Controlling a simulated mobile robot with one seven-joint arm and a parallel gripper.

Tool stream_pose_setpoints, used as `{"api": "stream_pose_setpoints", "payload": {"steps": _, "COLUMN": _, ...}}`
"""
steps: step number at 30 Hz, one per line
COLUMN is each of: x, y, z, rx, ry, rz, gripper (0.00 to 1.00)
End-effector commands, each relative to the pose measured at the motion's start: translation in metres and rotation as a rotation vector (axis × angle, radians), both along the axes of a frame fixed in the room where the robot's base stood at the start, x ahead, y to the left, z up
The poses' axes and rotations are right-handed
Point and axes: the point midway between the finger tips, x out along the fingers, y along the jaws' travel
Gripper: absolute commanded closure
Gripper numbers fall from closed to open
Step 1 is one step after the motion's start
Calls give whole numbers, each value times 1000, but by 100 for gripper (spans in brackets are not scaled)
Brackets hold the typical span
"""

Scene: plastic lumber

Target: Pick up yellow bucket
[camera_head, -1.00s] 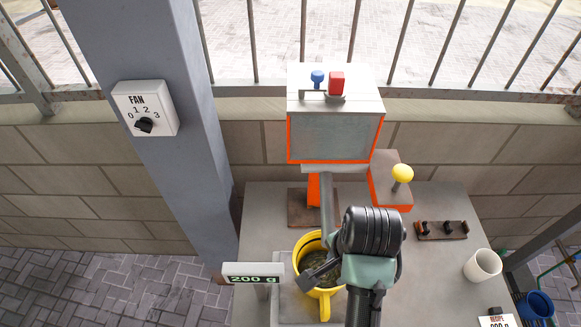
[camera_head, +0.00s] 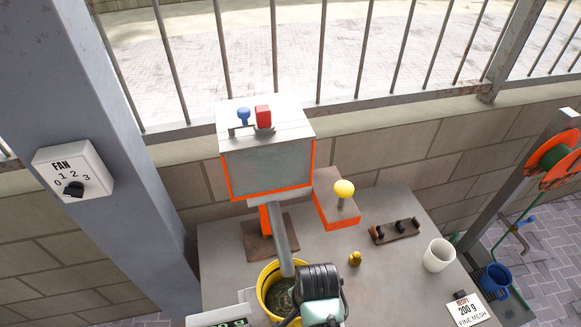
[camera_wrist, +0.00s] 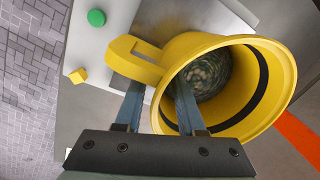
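The yellow bucket (camera_head: 265,276) stands upright under the grey chute of the orange-edged machine (camera_head: 268,160), with dark grey-green material inside. My gripper (camera_wrist: 160,92) is at its near right side in the head view, where the wrist hides part of the bucket. In the wrist view the yellow bucket (camera_wrist: 275,100) fills the right half, its handle (camera_wrist: 132,62) at the upper left. One finger reaches inside the opening and the other stays outside, by the handle. The fingers are apart with the bucket's wall between them; I see no clear grip on it.
The scale display (camera_head: 232,322) is at the lower edge. A yellow-knobbed lever (camera_head: 344,188), a small brass weight (camera_head: 354,258), a rack (camera_head: 395,231), a white cup (camera_head: 439,255), a blue mug (camera_head: 496,279) and a recipe card (camera_head: 467,309) stand to the right.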

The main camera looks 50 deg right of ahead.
Motion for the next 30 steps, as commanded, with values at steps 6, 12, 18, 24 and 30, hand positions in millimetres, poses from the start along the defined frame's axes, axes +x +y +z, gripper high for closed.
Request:
{"api": "stream_pose_setpoints", "payload": {"steps": 6, "x": 2, "y": 0, "z": -17, "rx": 0, "ry": 0, "rz": 1, "gripper": 62}}
{"api": "stream_pose_setpoints", "payload": {"steps": 12, "x": 2, "y": 0, "z": -18, "rx": -1, "ry": -1, "rz": 1, "gripper": 62}}
{"api": "stream_pose_setpoints", "payload": {"steps": 18, "x": 2, "y": 0, "z": -18, "rx": -1, "ry": -1, "rz": 1, "gripper": 96}}
{"api": "stream_pose_setpoints", "payload": {"steps": 24, "x": 2, "y": 0, "z": -17, "rx": -1, "ry": -1, "rz": 1, "gripper": 100}}
{"api": "stream_pose_setpoints", "payload": {"steps": 30, "x": 2, "y": 0, "z": -17, "rx": -1, "ry": -1, "rz": 1, "gripper": 100}}
